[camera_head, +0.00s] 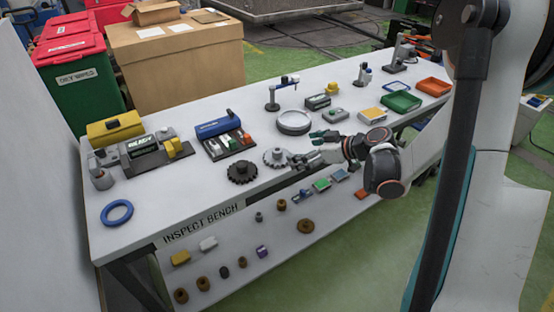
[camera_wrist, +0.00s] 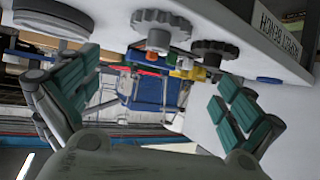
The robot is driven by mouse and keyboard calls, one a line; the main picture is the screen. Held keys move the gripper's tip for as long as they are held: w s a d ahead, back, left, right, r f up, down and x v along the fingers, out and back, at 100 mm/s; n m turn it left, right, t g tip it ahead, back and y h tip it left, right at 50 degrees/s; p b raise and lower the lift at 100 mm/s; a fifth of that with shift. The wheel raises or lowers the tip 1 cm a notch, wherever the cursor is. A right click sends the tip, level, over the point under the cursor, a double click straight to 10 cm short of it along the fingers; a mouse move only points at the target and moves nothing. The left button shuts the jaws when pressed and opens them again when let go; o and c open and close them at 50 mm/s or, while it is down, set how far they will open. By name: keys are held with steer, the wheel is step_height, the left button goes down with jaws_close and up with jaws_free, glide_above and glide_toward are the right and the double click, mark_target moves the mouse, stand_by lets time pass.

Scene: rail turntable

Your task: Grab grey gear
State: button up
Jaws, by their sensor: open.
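The grey gear (camera_head: 272,157) lies flat on the white bench, just left of my gripper (camera_head: 306,151) in the head view. A darker gear (camera_head: 242,173) lies to its left. In the wrist view the grey gear (camera_wrist: 162,18) is at the top middle, beyond and between the finger pads, with a hub under it. The dark gear (camera_wrist: 214,50) is to its right there. My gripper (camera_wrist: 160,90) has its two teal-padded fingers spread wide, with nothing held between them. The gear's edge nearest my gripper is close to a fingertip in the head view; contact is unclear.
A round white dish (camera_head: 293,123) sits behind the grey gear. A blue-lidded box with coloured pieces (camera_head: 221,128) stands behind the dark gear. A blue ring (camera_head: 117,212) lies at the front left. Small parts lie along the lower shelf (camera_head: 280,232). The bench front edge is close below the gears.

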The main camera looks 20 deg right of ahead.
mark_target(280, 150)
steer(key=b+x, duration=0.4)
steer(key=x, duration=0.7)
steer(key=shift+w+f, duration=0.15)
steer(key=shift+w, duration=0.1)
steer(key=shift+d, duration=0.1)
steer(key=shift+c, duration=0.6)
steer(key=c, duration=1.3)
